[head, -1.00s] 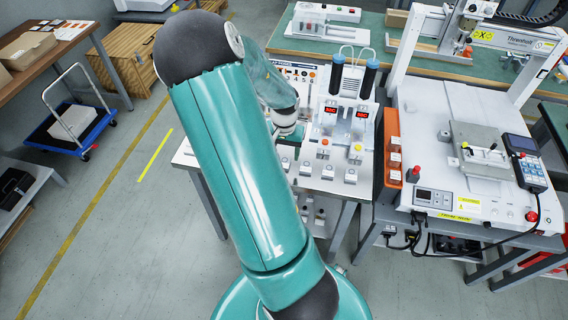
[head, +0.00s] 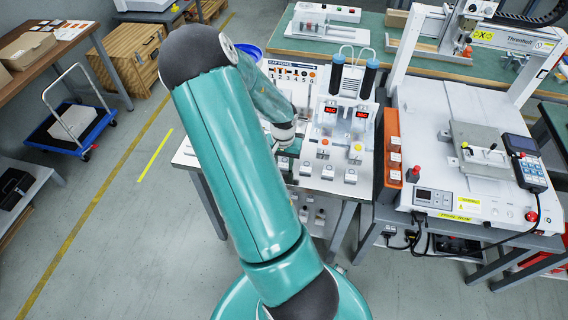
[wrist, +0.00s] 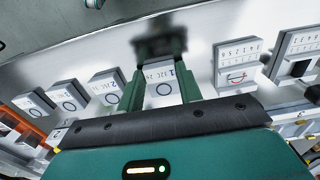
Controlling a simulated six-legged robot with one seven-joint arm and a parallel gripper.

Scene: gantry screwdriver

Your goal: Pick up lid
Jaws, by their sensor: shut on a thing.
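My gripper (wrist: 160,75) shows in the wrist view with its two dark green fingers on either side of a small grey-white block marked "1" (wrist: 160,90), which I take for the lid. The fingers are shut on it. Its lower part is hidden by my gripper body, and I cannot tell whether it is clear of the surface. In the head view my gripper (head: 287,152) is over the left part of the white bench, largely behind my arm, and the lid cannot be made out there.
Similar small blocks with circles (wrist: 69,95) stand to the left in the wrist view, and blocks with numbered scales (wrist: 237,62) to the right. In the head view, a station with red displays (head: 347,110) stands behind. An orange block (head: 391,165) borders the bench.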

